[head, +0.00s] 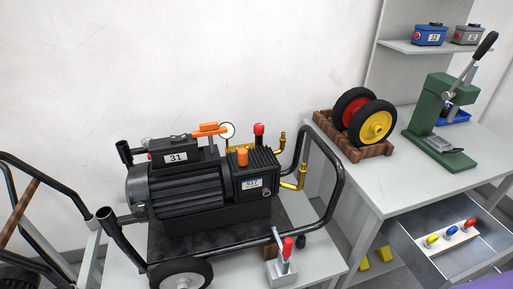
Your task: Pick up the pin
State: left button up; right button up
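No part is plainly recognisable as the pin. In the head view, an open grey drawer (408,222) at the lower right holds a pale block (449,238) with small coloured pieces in it. A black machine (180,189) labelled 31 stands on a black-framed cart at centre left. Neither of my grippers is in view.
A red-handled clamp (287,249) stands at the cart's front. The right table (400,177) carries wheels on a wooden stand (365,150) and a green lever press (428,108). Two boxes, blue (429,36) and grey (467,36), sit on a shelf. The table's front is clear.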

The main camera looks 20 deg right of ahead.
aim_at(432, 238)
jog(key=z, duration=0.85)
